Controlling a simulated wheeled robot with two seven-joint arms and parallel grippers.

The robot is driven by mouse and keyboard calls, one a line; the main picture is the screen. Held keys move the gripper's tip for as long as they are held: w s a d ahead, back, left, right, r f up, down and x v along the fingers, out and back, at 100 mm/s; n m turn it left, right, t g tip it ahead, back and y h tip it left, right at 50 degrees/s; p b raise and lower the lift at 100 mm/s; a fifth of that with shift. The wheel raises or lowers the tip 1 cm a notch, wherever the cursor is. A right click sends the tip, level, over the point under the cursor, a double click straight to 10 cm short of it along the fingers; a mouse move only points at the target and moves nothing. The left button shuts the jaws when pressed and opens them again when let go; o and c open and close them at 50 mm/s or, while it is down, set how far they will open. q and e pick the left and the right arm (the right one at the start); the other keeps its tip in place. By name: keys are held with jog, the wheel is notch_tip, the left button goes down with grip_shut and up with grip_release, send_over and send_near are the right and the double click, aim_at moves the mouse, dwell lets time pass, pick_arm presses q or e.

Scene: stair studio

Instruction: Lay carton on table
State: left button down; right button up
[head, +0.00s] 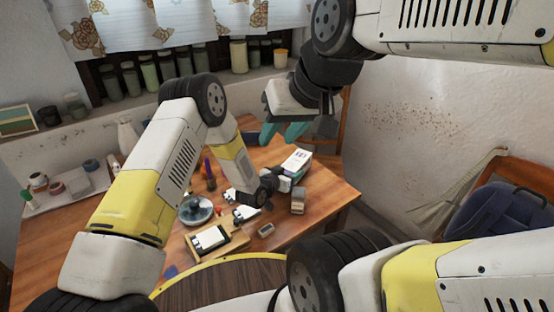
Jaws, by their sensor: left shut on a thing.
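The carton (297,159), a small white box with dark print on its upper face, is over the right part of the wooden table (335,188). My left gripper (287,177) is shut on its near end. The fingertips are mostly hidden by the wrist. I cannot tell whether the carton touches the table top or is just above it. My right gripper (283,132) has teal fingers spread apart. It is open and empty, above and behind the carton near the table's back edge.
Several boards and white cards (209,239) lie in front of my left gripper, with a blue-grey round dish (196,210) to the left. A small box (298,200) stands right of the gripper. A chair (505,215) is at the right. The table's right end is clear.

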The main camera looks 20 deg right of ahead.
pick_arm(q)
jog(key=shift+w+d, duration=0.1)
jog(key=shift+f, duration=0.2)
jog(key=shift+c, duration=2)
grip_release()
jog(key=shift+f, duration=0.1)
jog(key=shift+r, duration=0.2)
jog(key=v, duration=1.2)
